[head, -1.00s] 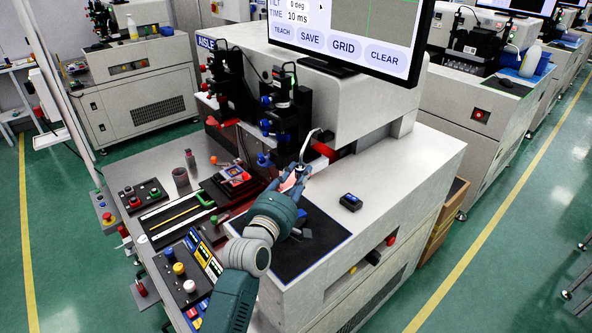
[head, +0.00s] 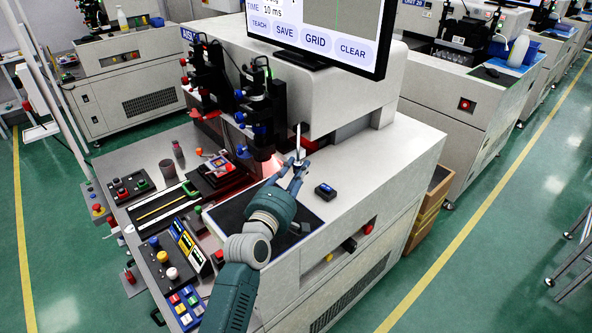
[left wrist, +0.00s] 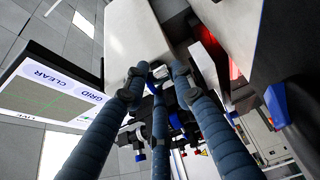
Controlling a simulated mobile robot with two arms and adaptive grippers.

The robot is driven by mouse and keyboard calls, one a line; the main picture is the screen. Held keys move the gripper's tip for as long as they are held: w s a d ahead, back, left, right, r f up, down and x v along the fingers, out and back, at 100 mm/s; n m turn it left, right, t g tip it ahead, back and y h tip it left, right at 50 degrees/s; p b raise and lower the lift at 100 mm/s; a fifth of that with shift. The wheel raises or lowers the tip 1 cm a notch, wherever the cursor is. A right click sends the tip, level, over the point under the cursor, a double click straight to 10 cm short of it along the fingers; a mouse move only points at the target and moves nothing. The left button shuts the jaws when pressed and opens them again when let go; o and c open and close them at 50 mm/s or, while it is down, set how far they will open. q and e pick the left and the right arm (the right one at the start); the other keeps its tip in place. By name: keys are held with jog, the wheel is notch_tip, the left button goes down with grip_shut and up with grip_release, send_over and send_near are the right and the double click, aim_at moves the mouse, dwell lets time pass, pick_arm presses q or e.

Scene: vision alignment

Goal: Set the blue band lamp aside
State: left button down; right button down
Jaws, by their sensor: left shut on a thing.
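My left gripper (head: 295,172) is shut on a slim pale lamp (head: 298,140), which stands up from between the fingertips. I take it for the blue band lamp; its band is too small to make out clearly. The gripper is over the machine's top, right of the black camera stage and left of a small black box with a blue top. In the left wrist view the fingers (left wrist: 158,82) close around a small pale piece (left wrist: 159,72), mostly hidden by them. My right gripper is not in view.
The small black box (head: 325,191) sits on the white machine top (head: 375,150). A dark mat (head: 235,210) lies under my arm. The black camera stage (head: 255,110) and monitor (head: 320,35) stand behind. The machine top to the right is clear.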

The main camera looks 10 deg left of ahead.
pick_arm(q)
jog(key=shift+d, duration=0.1)
jog(key=c, duration=1.4)
grip_release()
jog(key=shift+r, duration=0.1)
jog(key=shift+s, duration=0.1)
jog(key=shift+s, duration=0.35)
jog(key=s+a, duration=0.2)
jog(key=s, duration=0.9)
